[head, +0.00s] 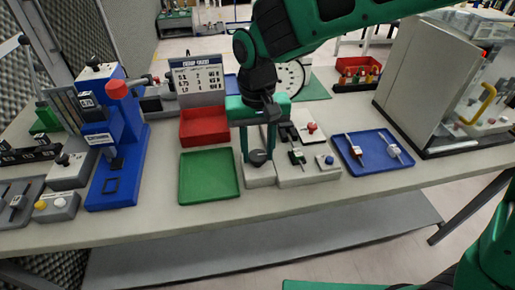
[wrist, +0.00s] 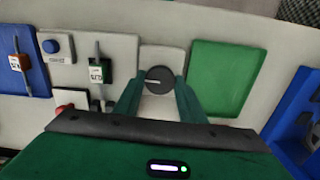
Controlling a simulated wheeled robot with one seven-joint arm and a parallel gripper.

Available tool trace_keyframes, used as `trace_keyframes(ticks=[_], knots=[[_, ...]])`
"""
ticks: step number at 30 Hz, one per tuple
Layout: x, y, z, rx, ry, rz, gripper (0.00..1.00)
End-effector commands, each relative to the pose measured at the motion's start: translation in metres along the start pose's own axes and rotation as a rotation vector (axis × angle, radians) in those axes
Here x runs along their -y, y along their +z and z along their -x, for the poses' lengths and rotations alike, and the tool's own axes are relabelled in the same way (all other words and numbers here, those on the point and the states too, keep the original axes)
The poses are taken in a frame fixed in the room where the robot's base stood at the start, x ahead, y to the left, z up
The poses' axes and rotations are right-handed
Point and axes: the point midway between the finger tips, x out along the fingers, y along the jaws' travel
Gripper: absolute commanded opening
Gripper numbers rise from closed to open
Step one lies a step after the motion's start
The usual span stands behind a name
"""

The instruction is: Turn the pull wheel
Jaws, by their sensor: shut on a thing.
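The pull wheel is a round black knob (head: 258,158) on a light grey block (head: 259,178) near the table's front edge. It also shows in the wrist view (wrist: 159,79), with a pale line across its left half. My gripper (head: 257,152) points down at the knob, with one green finger on each side of it. In the wrist view my gripper (wrist: 158,88) is shut on the knob. The exact contact of the fingertips is hard to see.
A green tray (head: 209,176) lies just left of the block, with a red bin (head: 204,126) behind it. A switch panel (head: 310,176) adjoins on the right, then a blue tray (head: 372,152) with tools. A tall blue press (head: 117,170) stands further left.

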Motion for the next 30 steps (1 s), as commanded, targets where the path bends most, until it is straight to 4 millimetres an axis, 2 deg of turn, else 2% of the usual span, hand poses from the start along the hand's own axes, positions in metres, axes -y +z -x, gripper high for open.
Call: trace_keyframes(ticks=[1,18,19,21,30], knots=[[-0.0009,-0.0045,0.0022,-0.010,-0.003,-0.019,0.14],[-0.0010,-0.0043,0.0021,-0.010,-0.003,-0.052,0.14],[-0.0010,-0.0042,0.0021,-0.010,-0.003,-0.052,0.39],[-0.0010,-0.0039,0.0020,-0.009,-0.002,-0.052,0.55],[-0.0002,-0.0014,0.0014,-0.004,-0.001,-0.046,0.55]])
